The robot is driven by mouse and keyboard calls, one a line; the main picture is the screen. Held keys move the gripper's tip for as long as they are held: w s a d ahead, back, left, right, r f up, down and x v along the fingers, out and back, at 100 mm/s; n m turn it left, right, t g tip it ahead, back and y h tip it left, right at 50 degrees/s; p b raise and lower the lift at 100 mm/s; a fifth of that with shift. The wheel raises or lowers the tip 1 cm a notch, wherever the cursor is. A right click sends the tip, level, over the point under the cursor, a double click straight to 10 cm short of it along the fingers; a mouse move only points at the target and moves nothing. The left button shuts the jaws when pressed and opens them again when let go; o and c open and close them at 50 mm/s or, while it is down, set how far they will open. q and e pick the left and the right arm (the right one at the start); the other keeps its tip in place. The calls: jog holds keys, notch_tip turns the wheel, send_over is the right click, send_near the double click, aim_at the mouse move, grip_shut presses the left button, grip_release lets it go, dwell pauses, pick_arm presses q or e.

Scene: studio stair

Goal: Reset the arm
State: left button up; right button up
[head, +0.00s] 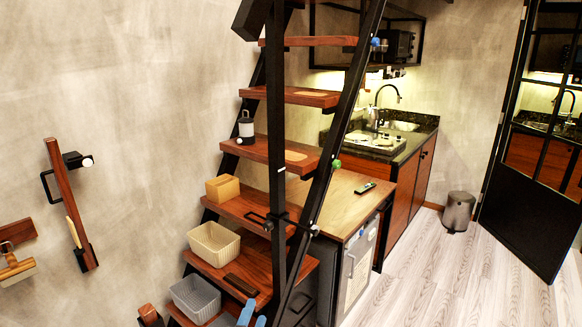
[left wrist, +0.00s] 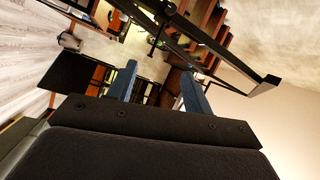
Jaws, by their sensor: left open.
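My left gripper (head: 254,315) shows at the bottom edge of the head view, in front of the lower stair treads. Only its blue fingertips are visible there. In the left wrist view its two blue fingers (left wrist: 159,72) stand apart with nothing between them. That view appears turned over, with the stair at the top. My right gripper is in neither view.
A wooden stair (head: 245,207) with black rails rises ahead. Its treads hold a cream basket (head: 213,244), a grey basket (head: 195,299), a tan block (head: 222,188) and a lantern (head: 246,128). A bin (head: 458,211) stands right; the floor (head: 450,280) there is clear.

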pick_arm(q)
jog(key=s+a+f+n+g+y+b, duration=0.25)
jog(key=s+f+n+g, duration=0.2)
jog(key=f, duration=0.45)
jog(key=s+a+f+n+g+y+b, duration=0.1)
jog(key=s+a+f+n+g+y, duration=0.15)
jog(key=s+f+n, duration=0.45)
jog(key=s+f+n+g+h+b, duration=0.2)
jog(key=s+f+g, duration=0.7)
jog(key=s+f, duration=0.5)
jog(key=s+n+b, duration=0.1)
jog(key=s, duration=0.3)
jog(key=shift+a+g, duration=0.15)
jog(key=shift+g, duration=0.25)
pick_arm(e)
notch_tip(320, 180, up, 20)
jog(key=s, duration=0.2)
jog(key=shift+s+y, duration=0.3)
pick_arm(q)
jog(key=shift+f, duration=0.1)
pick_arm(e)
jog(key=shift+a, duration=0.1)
